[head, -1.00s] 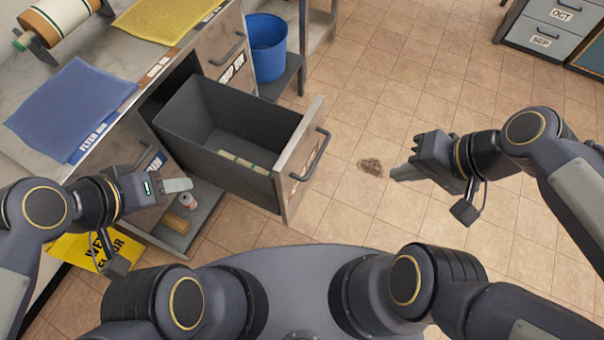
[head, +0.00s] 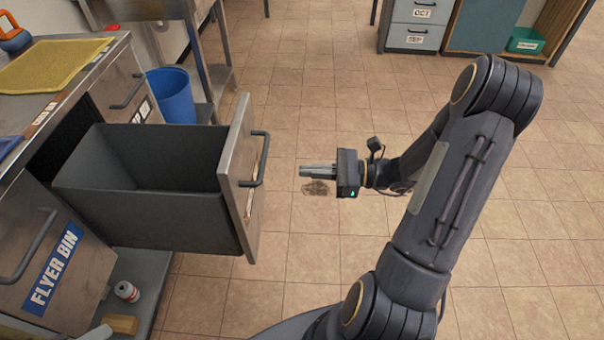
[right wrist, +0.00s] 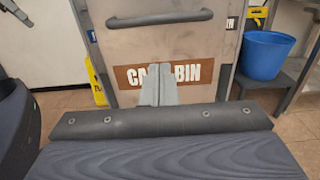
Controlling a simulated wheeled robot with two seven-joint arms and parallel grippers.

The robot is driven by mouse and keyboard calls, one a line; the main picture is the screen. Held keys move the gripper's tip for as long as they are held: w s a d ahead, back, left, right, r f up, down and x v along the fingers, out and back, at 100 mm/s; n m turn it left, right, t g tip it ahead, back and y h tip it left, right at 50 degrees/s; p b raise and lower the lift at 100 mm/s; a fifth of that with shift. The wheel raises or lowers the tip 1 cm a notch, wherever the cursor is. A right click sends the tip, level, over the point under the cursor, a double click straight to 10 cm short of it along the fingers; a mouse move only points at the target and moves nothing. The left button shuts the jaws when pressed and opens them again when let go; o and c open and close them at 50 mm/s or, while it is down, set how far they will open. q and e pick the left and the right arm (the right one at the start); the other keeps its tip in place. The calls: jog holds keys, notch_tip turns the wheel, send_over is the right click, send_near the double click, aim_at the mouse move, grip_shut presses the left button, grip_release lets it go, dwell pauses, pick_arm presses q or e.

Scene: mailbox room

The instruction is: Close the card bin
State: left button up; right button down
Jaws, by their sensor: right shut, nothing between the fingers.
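The card bin (head: 150,215) is a dark grey drawer pulled well out of the counter, with a metal front panel and a dark bar handle. Its front (right wrist: 200,50) faces me in the right wrist view, with a brown label partly hidden behind my fingers. My right gripper (head: 303,171) is shut and empty. It points left at the bin's front, with a gap between fingertips and handle in the head view. It also shows in the right wrist view (right wrist: 158,75). My left gripper is not in view.
The flyer bin (head: 50,255) is shut, nearer me in the same counter. A blue bucket (head: 172,95) stands beyond the card bin. A can (head: 127,291) and a wooden block (head: 120,325) lie on the low shelf. The tiled floor right of the bin is open, with a brown stain.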

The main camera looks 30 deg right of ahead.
aim_at(248, 168)
jog(key=b+x, duration=0.2)
jog(key=x, duration=0.9)
jog(key=shift+w+a, duration=0.1)
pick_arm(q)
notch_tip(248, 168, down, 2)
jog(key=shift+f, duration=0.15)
pick_arm(e)
jog(key=shift+w, duration=0.1)
